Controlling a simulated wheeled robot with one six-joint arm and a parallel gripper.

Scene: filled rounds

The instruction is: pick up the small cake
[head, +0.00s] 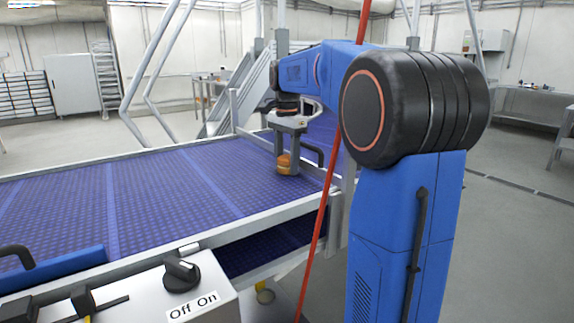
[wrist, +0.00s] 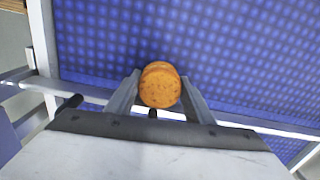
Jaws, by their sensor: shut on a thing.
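The small cake (head: 284,162) is round and golden-orange. In the head view it sits between the fingers of my gripper (head: 288,152), just above or at the blue belt; I cannot tell whether it touches the belt. In the wrist view the cake (wrist: 160,86) shows from above between the two fingertips of my gripper (wrist: 160,93), which is shut on it. The cake's lower side is hidden.
The blue conveyor belt (head: 130,205) stretches left and is bare. A metal rail (head: 245,220) runs along its near edge. A control box with an Off/On switch (head: 182,275) stands in front. A red cord (head: 325,200) crosses the view.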

